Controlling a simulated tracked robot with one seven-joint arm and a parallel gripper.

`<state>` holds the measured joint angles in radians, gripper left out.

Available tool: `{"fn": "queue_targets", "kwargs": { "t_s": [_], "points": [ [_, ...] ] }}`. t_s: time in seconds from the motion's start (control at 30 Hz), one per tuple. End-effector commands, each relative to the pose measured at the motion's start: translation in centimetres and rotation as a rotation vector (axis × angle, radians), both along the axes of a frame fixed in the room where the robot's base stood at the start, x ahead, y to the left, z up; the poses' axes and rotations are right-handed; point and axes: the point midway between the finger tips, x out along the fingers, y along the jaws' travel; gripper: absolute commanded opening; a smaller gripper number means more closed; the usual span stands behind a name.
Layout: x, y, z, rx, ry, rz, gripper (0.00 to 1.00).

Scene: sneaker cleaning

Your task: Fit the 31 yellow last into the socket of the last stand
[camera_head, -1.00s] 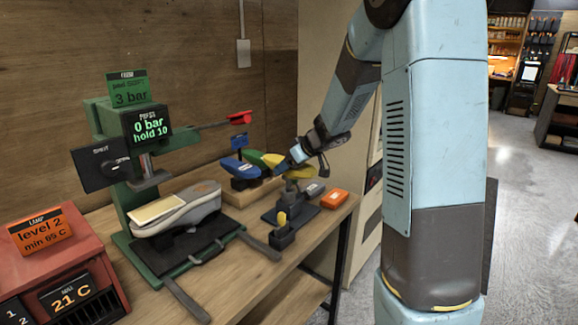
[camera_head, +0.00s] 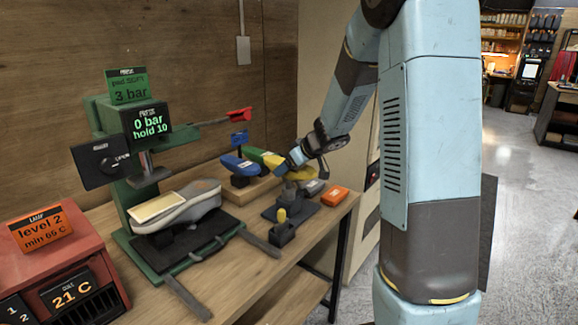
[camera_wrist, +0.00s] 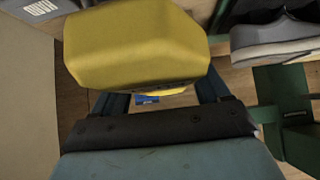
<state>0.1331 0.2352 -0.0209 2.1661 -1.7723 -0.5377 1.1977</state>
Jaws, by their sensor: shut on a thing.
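In the wrist view the same last (camera_wrist: 137,45) fills the upper middle, between the fingers of my gripper (camera_wrist: 160,93). The last stand (camera_head: 292,208) has a dark base and a grey post (camera_head: 290,188) just below the held last. Whether the last touches the post or sits in its socket cannot be told; the last and gripper hide the socket. The number on the last is not readable.
A blue last (camera_head: 237,164) and a partly hidden green last stand on a wooden rack (camera_head: 248,190) behind. An orange box (camera_head: 335,196) lies right of the stand. The green press (camera_head: 125,190) with a grey sneaker (camera_head: 178,207) is at left, its bars reaching toward the stand.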

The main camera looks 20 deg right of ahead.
Motion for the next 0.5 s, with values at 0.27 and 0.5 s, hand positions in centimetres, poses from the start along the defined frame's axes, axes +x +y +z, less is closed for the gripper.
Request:
{"fn": "queue_targets", "kwargs": {
  "t_s": [0.27,0.5],
  "points": [
    [0.01,-0.01,-0.55,0.0,0.0,0.0,0.27],
    [0.01,-0.01,-1.03,-0.001,0.0,0.001,0.27]
  ]
}}
